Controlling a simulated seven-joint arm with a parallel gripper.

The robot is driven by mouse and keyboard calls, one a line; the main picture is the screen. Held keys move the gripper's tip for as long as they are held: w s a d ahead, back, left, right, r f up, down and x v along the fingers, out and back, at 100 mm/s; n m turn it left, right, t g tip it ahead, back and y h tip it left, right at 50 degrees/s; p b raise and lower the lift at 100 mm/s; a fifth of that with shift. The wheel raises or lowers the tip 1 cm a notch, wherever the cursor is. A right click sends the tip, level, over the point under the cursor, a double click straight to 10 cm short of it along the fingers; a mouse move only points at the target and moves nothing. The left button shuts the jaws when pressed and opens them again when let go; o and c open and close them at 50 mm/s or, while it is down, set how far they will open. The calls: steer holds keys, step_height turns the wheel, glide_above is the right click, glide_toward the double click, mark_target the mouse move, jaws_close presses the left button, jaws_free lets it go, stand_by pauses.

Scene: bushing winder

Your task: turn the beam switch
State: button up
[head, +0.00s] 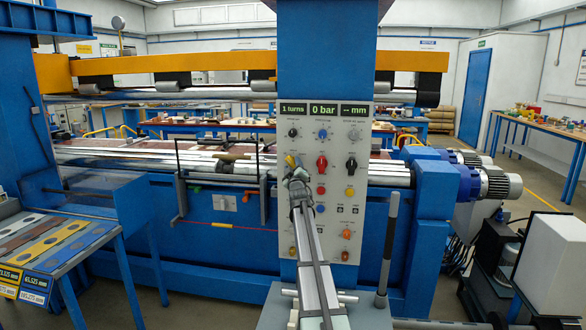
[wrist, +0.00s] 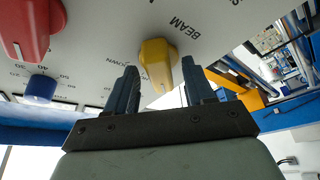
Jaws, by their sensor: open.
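The beam switch is a yellow knob (wrist: 156,60) on the light grey panel, beside the upside-down word BEAM in the wrist view. My gripper (wrist: 158,66) is open, with one dark finger on each side of the knob and a visible gap on both sides. I cannot tell how deep the fingertips reach along the knob. The word DOWN stands left of the knob. In the head view my gripper (head: 291,168) is at the left edge of the control panel (head: 340,220), and only a bit of the yellow knob (head: 289,160) shows; the rest is hidden.
A red knob (wrist: 32,28) and a blue knob (wrist: 41,88) are near my gripper in the wrist view. More knobs and buttons cover the panel, below displays (head: 323,109). A grey upright handle (head: 387,245) stands right of my arm.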

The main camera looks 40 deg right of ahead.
steer(key=shift+c, duration=0.3)
jaws_close()
steer(key=shift+f+m, duration=0.1)
steer(key=shift+m, duration=0.6)
steer(key=shift+w+a+m+g+h, duration=0.15)
steer(key=shift+m+h, duration=0.45)
steer(key=shift+m, duration=0.5)
steer(key=shift+s+m+g+h, duration=0.15)
steer(key=shift+m+h, duration=0.45)
steer(key=shift+m, duration=0.5)
steer(key=shift+w+a+m+g+h, duration=0.1)
steer(key=shift+m+g+h, duration=0.5)
steer(key=shift+m, duration=1.05)
steer(key=shift+w+m+g+h, duration=0.1)
steer(key=shift+m+g+h, duration=0.2)
steer(key=shift+m+h, duration=1)
steer(key=shift+m+y, duration=0.3)
steer(key=shift+m, duration=0.25)
steer(key=shift+o, duration=0.3)
jaws_free()
